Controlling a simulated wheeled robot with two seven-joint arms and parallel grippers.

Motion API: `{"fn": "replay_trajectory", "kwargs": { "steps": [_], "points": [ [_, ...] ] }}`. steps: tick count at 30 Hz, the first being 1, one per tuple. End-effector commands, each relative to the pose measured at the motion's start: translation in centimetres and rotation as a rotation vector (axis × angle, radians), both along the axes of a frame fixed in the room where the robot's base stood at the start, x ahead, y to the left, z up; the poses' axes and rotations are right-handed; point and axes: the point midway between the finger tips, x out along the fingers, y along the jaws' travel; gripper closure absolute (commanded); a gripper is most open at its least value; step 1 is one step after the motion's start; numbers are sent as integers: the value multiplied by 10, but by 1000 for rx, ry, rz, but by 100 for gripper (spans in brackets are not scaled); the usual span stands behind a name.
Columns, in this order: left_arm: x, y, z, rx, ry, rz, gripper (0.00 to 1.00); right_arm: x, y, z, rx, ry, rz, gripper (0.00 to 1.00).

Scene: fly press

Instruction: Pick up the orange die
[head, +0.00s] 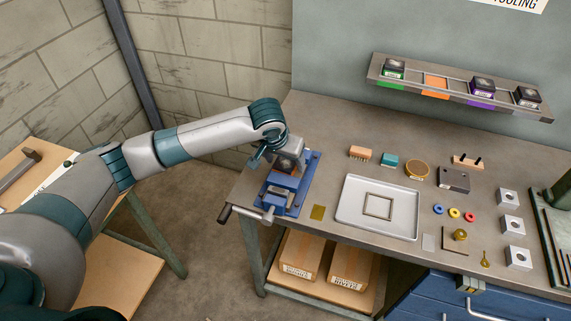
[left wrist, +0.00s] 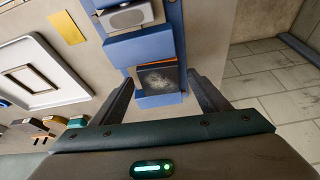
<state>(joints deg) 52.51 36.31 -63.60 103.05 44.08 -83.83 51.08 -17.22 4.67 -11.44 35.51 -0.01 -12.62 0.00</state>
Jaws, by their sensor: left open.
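The orange die (left wrist: 158,78) is a dark block with a pale engraved face and an orange edge. In the left wrist view it sits at the blue vise (left wrist: 142,46), beside its jaw. My left gripper (left wrist: 162,86) is open, with one finger on each side of the die; I cannot tell whether either finger touches it. In the head view my left gripper (head: 287,160) is over the blue vise (head: 283,192) at the bench's left end and hides most of the die. My right gripper is not in view.
A wall shelf (head: 458,90) holds dark dies at green, purple and grey marks; its orange-marked place (head: 435,84) is empty. A metal tray (head: 377,226) with a square outline lies right of the vise. Small blocks, rings and a brass plate (head: 317,212) lie on the bench.

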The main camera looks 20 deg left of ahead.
Motion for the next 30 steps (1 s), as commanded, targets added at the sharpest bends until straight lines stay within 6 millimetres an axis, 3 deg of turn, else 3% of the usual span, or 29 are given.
{"fn": "replay_trajectory", "kwargs": {
  "steps": [11, 19, 30],
  "points": [
    [0, 0, 0, 0, 0, 0, 34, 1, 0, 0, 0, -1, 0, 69],
    [0, 0, 0, 0, 0, 0, 98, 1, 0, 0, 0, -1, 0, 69],
    [1, -1, 5, -1, -4, 0, 100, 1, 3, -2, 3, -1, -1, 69]
  ]
}}
